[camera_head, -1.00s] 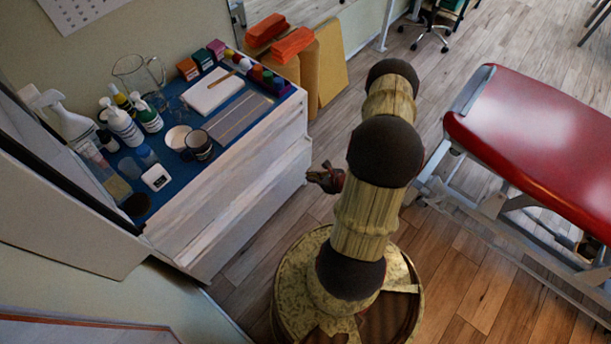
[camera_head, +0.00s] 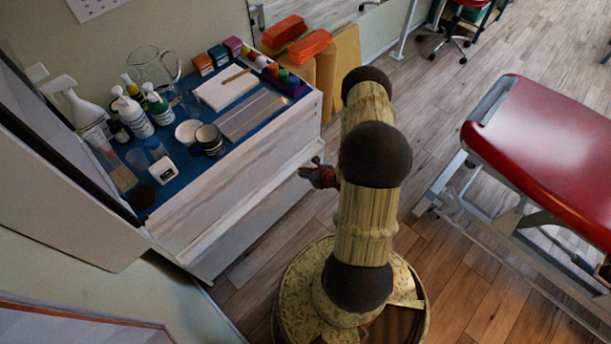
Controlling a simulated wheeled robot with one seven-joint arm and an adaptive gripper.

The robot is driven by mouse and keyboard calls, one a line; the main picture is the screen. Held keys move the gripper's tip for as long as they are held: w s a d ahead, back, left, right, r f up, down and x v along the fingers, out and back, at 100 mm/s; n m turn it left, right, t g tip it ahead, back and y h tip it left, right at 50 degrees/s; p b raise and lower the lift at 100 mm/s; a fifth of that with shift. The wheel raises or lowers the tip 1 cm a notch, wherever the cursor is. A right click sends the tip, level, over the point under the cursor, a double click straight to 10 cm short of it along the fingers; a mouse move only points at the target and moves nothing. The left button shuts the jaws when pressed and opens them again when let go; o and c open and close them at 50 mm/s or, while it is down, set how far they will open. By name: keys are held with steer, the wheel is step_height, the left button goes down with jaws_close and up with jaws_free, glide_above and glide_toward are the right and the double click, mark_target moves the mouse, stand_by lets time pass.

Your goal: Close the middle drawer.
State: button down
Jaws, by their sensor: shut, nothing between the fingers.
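The white wooden drawer cabinet (camera_head: 238,180) stands against the wall on the left, seen steeply from above. Below its top front panel, a pale edge (camera_head: 262,208) juts out slightly along the front. It looks like the middle drawer, a little open, but the steep angle hides how far. My gripper (camera_head: 304,172), small, dark and red, is shut and empty. It is at the right end of that edge, close against the front. I cannot tell whether it touches. My arm hides part of the floor but not the cabinet front.
The blue cabinet top (camera_head: 184,177) holds bottles, a glass jug (camera_head: 152,68), cups and small boxes. Orange blocks (camera_head: 309,45) and yellow boards (camera_head: 345,55) stand behind it. A red treatment table (camera_head: 560,145) is at the right.

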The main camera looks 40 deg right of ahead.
mark_target(293, 166)
steer(key=w+b, duration=0.1)
steer(key=w, duration=0.4)
steer(key=shift+w, duration=0.2)
